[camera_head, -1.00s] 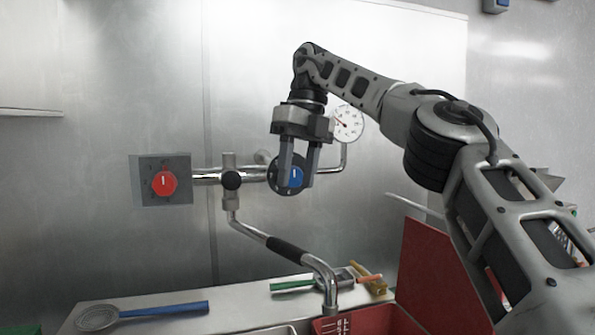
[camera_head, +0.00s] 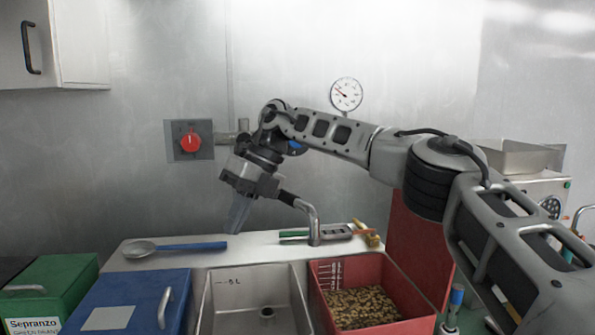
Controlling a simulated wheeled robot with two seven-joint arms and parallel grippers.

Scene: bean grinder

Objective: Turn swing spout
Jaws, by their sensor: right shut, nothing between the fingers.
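The swing spout (camera_head: 309,214) is a chrome tube with a black sleeve (camera_head: 287,198). It comes out from behind my right gripper and bends down at its right end, in front of the back counter. My right gripper (camera_head: 237,218) is shut and empty, pointing down, to the left of the sleeve. Its body and wrist hide the spout's pivot and most of the pipe. A red knob (camera_head: 190,142) on a grey wall plate shows at left. A blue knob (camera_head: 295,149) is mostly hidden behind my right arm. My left gripper is out of view.
Below are an empty steel basin (camera_head: 225,300) and a red bin (camera_head: 390,325) of beans. A blue-handled strainer (camera_head: 190,246) and small tools (camera_head: 335,232) lie on the counter. A blue box (camera_head: 150,290) and green box (camera_head: 60,270) stand at left. A gauge (camera_head: 346,94) is on the wall.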

